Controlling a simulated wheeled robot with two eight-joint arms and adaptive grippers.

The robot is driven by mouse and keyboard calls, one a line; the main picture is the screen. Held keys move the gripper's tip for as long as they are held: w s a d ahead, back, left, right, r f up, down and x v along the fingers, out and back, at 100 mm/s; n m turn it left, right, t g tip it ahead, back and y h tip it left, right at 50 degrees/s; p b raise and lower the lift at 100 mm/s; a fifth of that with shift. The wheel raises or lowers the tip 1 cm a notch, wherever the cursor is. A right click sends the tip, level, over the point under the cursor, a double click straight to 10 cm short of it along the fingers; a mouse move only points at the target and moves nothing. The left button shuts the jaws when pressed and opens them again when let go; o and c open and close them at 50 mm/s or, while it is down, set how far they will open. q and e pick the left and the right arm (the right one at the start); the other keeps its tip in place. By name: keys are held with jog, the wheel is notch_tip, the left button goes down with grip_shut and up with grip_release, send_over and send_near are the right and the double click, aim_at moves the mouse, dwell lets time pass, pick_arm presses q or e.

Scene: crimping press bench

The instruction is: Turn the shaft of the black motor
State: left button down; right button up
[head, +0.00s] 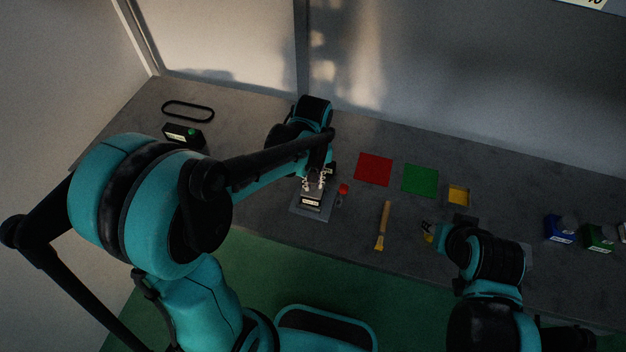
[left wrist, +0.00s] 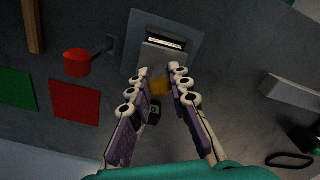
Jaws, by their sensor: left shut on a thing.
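A grey device with a black, white-labelled face (head: 311,202) stands on a grey base plate (head: 297,208); the face also shows in the left wrist view (left wrist: 166,42). I cannot tell for sure that it is the black motor. My left gripper (head: 314,184) is at its far side, pointing down. The shaft itself is not clearly visible. My right gripper (head: 429,232) is low over the bench at the right; its fingers are too small to read.
A red button (head: 343,188) is right of the device. Red (head: 374,169) and green (head: 420,180) mats, a yellow tray (head: 459,195) and a brush (head: 384,225) lie further right. A black box (head: 183,135) and a belt (head: 188,111) are at left, blue (head: 560,230) and green (head: 599,238) boxes far right.

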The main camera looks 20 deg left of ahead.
pick_arm(q)
jog(key=n, duration=0.6)
jog(key=shift+n, duration=0.4)
dwell(0.3)
jog(key=c, duration=1.4)
grip_release()
notch_tip(320, 180, up, 12)
